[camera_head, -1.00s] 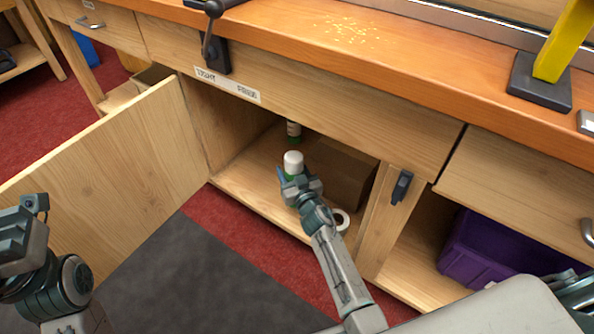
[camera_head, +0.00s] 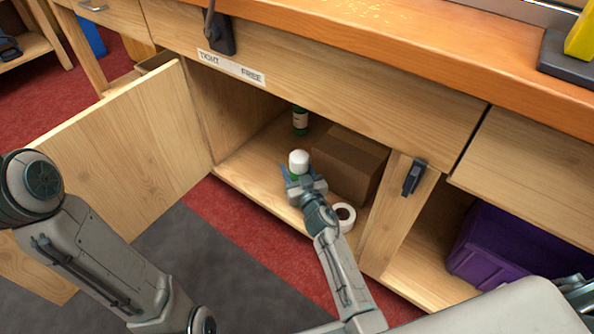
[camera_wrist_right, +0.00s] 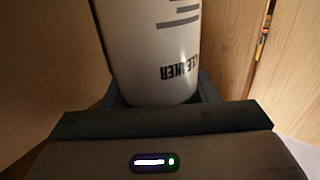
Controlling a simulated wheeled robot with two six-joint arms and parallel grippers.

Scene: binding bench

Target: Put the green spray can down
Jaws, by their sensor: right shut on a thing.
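The green spray can (camera_head: 299,160) has a white cap, with a little green showing below it. It stands about upright inside the open cupboard. My right gripper (camera_head: 302,186) is shut on it from the front and hides its lower part. I cannot tell whether its base touches the cupboard floor. The right wrist view shows the can's pale label (camera_wrist_right: 157,45) with the word CLEANER, close between the fingers (camera_wrist_right: 160,98). My left arm is at the left of the head view, and its gripper is out of the picture.
A cardboard box (camera_head: 347,165) stands just right of the can. A white tape roll (camera_head: 343,217) lies at the front right. A green bottle (camera_head: 300,121) stands behind. The open door (camera_head: 130,150) is at the left. A purple bin (camera_head: 505,250) sits in the right bay.

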